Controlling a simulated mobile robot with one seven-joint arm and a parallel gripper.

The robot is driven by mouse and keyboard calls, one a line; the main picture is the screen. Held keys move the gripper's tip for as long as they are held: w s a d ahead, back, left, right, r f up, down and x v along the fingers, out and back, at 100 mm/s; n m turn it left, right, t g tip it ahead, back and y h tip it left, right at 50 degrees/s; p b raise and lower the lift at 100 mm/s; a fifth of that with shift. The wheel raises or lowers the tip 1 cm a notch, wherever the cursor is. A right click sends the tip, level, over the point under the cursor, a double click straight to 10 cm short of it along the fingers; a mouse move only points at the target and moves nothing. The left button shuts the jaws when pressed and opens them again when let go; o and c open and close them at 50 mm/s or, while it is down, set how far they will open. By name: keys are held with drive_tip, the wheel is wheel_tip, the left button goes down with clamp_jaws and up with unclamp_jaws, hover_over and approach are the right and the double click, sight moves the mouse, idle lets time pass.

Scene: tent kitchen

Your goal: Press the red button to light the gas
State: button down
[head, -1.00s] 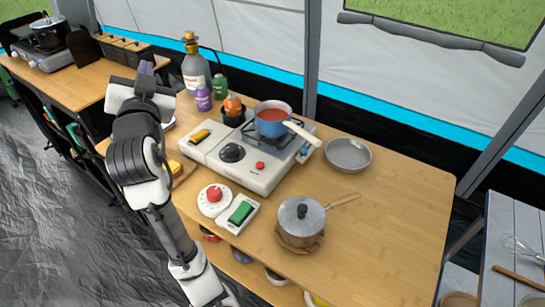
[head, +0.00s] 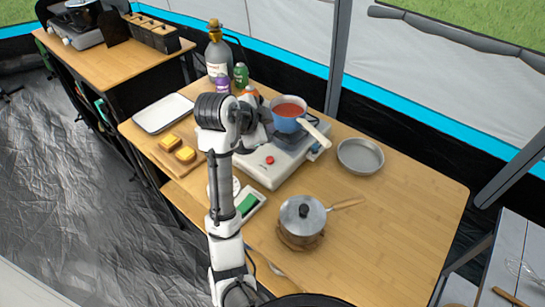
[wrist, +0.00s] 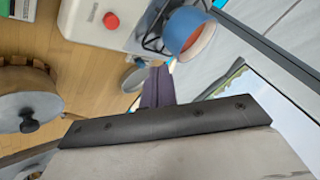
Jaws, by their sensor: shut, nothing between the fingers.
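The white gas stove (head: 260,177) stands on the wooden table, with a small red button (head: 270,160) on its front face. In the wrist view the red button (wrist: 111,20) is at the upper left on the stove's white panel. A blue pot with red contents (head: 288,120) sits on the burner. My gripper (wrist: 158,85) shows as shut, dark purplish fingers at the centre of the wrist view, apart from the button. In the head view my arm covers the stove's left part, and I cannot make out the fingertips there.
A lidded steel pot (head: 302,217) stands in front of the stove, and a grey pan (head: 360,155) at its right. Bottles (head: 217,55) stand behind. A white tray (head: 163,113) is at left. The table's right side is clear.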

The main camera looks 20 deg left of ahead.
sight(267, 161)
wheel_tip(267, 161, down, 9)
drive_tip(key=b, duration=0.6)
drive_tip(key=shift+r+b, duration=0.1)
drive_tip(key=shift+b, duration=0.3)
idle(1.7)
drive_tip(key=shift+f+b, duration=0.35)
drive_tip(key=shift+f, duration=0.05)
drive_tip(key=shift+f+b, duration=0.45)
drive_tip(key=shift+f, duration=0.1)
idle(0.5)
drive_tip(key=shift+r, duration=0.1)
drive_tip(key=shift+r+p, duration=0.75)
drive_tip(key=shift+r, duration=0.15)
drive_tip(key=shift+r, duration=0.1)
